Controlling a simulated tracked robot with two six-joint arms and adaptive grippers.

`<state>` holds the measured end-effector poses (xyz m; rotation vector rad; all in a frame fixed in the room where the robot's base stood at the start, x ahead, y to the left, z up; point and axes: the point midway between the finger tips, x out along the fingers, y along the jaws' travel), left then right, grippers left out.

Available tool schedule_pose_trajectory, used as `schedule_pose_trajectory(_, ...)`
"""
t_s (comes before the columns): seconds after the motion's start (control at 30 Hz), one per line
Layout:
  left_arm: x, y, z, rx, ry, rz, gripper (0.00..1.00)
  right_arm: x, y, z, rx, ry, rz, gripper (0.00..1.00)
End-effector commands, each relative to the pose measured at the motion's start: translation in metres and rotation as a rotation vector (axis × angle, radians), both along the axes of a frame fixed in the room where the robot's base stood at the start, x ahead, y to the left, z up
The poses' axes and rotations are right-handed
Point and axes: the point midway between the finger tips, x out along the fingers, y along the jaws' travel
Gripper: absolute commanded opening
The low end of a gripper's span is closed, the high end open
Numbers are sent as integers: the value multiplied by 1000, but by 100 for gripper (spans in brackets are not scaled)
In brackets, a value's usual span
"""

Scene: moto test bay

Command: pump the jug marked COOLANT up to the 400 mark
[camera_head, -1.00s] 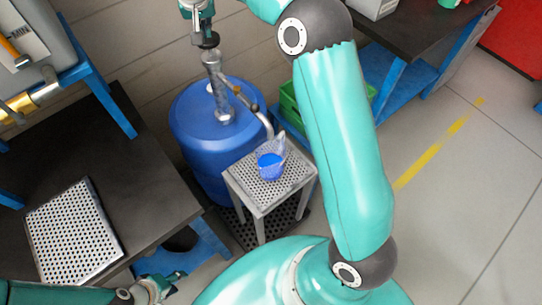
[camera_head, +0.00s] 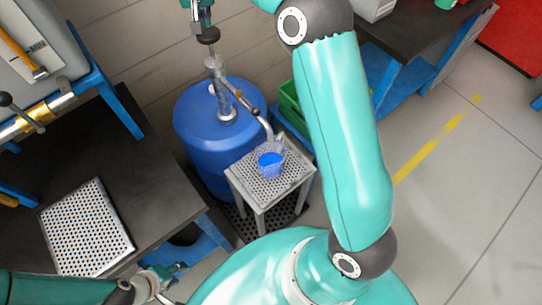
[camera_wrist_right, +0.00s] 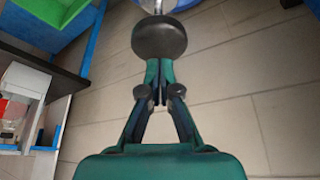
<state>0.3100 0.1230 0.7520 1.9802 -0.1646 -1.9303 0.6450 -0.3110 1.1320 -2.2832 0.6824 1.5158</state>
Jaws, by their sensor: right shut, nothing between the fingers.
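A clear jug (camera_head: 270,165) with blue liquid in its lower part stands on a perforated stand (camera_head: 243,184) in the head view. Its marking and scale are too small to read. The pump (camera_head: 222,98) rises from the blue drum (camera_head: 205,135), and its spout (camera_head: 262,120) reaches over to the jug. My right gripper (camera_head: 200,15) is above the pump's dark knob (camera_head: 208,35). In the right wrist view my right gripper (camera_wrist_right: 160,97) is shut and empty, its fingertips at the knob (camera_wrist_right: 160,38); contact is unclear. My left gripper (camera_head: 167,283) is low at the left, its fingers unclear.
A dark bench (camera_head: 150,160) with a perforated plate (camera_head: 87,228) stands at the left. A green crate (camera_head: 290,105) is behind the stand. Another dark bench (camera_head: 430,40) with blue legs is at the upper right. The floor (camera_head: 460,190) at the right is clear.

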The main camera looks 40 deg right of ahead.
Motion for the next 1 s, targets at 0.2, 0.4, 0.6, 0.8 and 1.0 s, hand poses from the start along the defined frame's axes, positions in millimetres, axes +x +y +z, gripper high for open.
schedule_pose_trajectory(0.2, 0, 0, -1, 0, 0, 0, 40, 0, 0, 0, -1, -1, 0, 0)
schedule_pose_trajectory(0.4, 0, 0, -1, 0, 0, 0, 40, 0, 0, 0, 0, -1, -1, 0)
schedule_pose_trajectory(0.6, 0, 0, -2, 0, 0, 0, 40, 0, 0, -1, 0, -1, -1, 0)
schedule_pose_trajectory(0.8, 0, 0, -7, 0, 0, 0, 40, 0, 0, -8, 0, -1, -1, 0)
schedule_pose_trajectory(1.0, 0, 0, -13, 0, 0, 0, 40, 0, 0, -15, 0, -1, -1, 0)
